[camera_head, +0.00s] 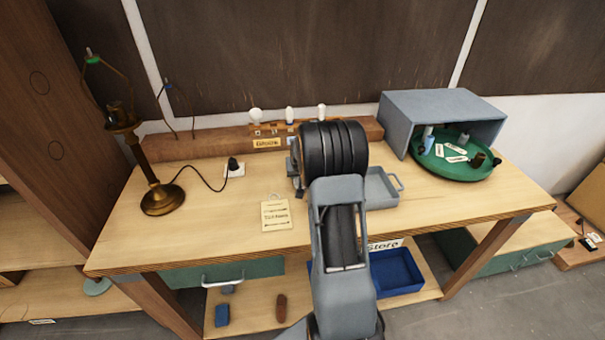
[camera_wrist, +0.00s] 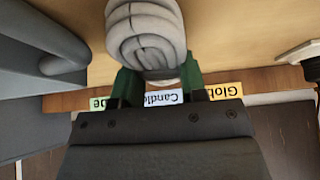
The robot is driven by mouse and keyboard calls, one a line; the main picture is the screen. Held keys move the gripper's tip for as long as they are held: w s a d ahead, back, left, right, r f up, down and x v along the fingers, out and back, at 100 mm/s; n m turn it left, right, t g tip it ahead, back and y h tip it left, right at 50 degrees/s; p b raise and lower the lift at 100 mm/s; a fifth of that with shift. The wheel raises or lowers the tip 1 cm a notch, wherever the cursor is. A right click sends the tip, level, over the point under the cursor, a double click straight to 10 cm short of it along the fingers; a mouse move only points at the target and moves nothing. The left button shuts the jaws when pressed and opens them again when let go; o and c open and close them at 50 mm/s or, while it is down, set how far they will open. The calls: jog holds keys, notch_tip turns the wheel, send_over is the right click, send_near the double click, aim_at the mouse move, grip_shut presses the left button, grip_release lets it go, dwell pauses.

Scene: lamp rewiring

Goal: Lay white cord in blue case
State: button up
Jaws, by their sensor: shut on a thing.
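A white coiled cord (camera_wrist: 147,35) fills the upper middle of the wrist view. My gripper (camera_wrist: 160,88) is shut on it, with one green finger at each side. In the head view my own arm hides the gripper and the cord.
A grey tray (camera_head: 384,186) stands on the bench right of my arm. A grey-blue box (camera_head: 425,104) and green round tray (camera_head: 455,168) are at right. Bulbs stand on the back rack.

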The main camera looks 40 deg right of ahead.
jog(key=shift+s+d+f, duration=0.2)
jog(key=shift+d+f, duration=0.15)
jog(key=shift+f, duration=0.1)
jog(key=shift+f, duration=0.1)
jog(key=o, duration=1)
jog(key=shift+c, duration=0.2)
